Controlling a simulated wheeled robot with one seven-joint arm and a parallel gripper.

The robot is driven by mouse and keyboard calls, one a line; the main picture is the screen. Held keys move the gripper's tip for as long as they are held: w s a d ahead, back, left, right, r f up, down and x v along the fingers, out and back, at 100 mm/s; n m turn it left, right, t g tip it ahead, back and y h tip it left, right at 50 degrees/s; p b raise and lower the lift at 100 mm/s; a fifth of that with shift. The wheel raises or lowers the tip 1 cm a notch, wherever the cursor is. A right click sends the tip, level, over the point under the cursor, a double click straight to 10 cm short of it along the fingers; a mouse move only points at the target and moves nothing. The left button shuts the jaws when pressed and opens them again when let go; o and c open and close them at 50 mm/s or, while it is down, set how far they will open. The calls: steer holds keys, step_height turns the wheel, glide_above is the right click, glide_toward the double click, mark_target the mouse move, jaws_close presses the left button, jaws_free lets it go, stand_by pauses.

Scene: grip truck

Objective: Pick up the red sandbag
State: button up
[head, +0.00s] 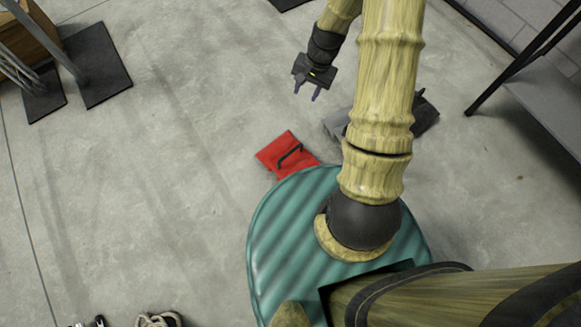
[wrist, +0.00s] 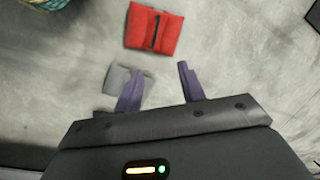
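The red sandbag (head: 283,152) lies flat on the concrete floor just beyond my green base in the head view, with a dark strap handle across it. In the wrist view the red sandbag (wrist: 153,28) is at the top centre, ahead of my fingertips, and its handle runs up and down the picture. My gripper (head: 307,92) is open and empty, above the floor and up and to the right of the red sandbag in the head view. In the wrist view my gripper (wrist: 159,88) has its two fingers apart with nothing between them.
A grey bag (wrist: 122,82) lies beside the left finger in the wrist view. Grey objects (head: 425,115) lie behind my arm in the head view. A metal table (head: 550,95) stands at right and dark base plates (head: 97,65) at upper left.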

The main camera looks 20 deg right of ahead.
mark_target(291, 152)
step_height(291, 152, down, 30)
steer(key=w+d+m+y+b, duration=0.1)
steer(key=m+b, duration=0.4)
steer(key=b, duration=1)
steer(key=shift+w+d+f+y, duration=0.15)
steer(key=shift+w+d+y, duration=0.25)
steer(key=shift+w+y, duration=0.3)
steer(key=shift+s, duration=0.15)
steer(key=b+x, duration=0.7)
steer(key=x, duration=0.5)
steer(key=shift+a, duration=0.15)
steer(key=shift+f, duration=0.15)
steer(key=b+x, duration=0.4)
steer(key=shift+s+f, duration=0.15)
steer(key=shift+f, duration=0.05)
steer(key=shift+a+f, duration=0.25)
